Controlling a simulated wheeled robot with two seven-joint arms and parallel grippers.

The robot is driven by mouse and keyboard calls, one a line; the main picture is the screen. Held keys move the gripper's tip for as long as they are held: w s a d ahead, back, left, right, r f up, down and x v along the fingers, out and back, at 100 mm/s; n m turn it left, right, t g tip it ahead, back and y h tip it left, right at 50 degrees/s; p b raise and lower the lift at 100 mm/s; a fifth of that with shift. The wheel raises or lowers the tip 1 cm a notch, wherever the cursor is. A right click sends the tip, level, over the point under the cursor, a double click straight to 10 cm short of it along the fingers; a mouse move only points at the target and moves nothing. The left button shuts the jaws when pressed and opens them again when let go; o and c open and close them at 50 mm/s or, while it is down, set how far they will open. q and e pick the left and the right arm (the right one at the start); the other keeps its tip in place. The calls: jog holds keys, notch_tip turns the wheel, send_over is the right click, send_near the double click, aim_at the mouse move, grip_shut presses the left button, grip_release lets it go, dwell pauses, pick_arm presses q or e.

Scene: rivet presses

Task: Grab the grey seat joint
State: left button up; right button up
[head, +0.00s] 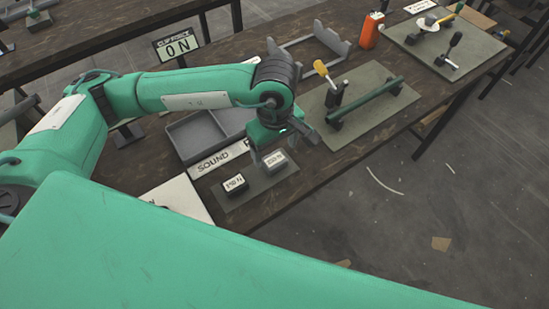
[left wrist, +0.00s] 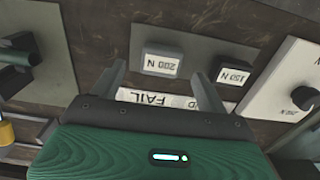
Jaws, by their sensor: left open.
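No part is marked as the grey seat joint, and I cannot tell which thing it is. A small block labelled 200 N (head: 274,160) lies on a grey mat (head: 254,192). A darker block labelled 150 N (head: 235,184) lies to its left. My left gripper (head: 279,147) is open over the mat, pointing down. In the left wrist view, its fingers (left wrist: 167,73) stand apart, with the 200 N block (left wrist: 162,61) showing between them and the 150 N block (left wrist: 234,77) right of them. No contact shows. My right gripper is not in view.
A grey divided tray (head: 190,140) with a SOUND sign (head: 215,162) sits behind the mat. A grey cradle (head: 318,43) and orange box (head: 371,31) stand farther back.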

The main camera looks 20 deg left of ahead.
aim_at(274, 159)
pick_arm(q)
notch_tip(274, 159, down, 2)
jog(key=shift+s+a+f, duration=0.1)
jog(key=shift+a+f, duration=0.05)
jog(key=shift+f, duration=0.1)
jog(key=shift+f+p, duration=0.3)
jog(key=shift+f, duration=0.25)
jog(key=c, duration=1)
jog(key=shift+c, duration=0.3)
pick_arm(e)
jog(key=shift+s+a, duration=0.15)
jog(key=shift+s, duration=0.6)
pick_arm(q)
jog(key=shift+r, duration=0.15)
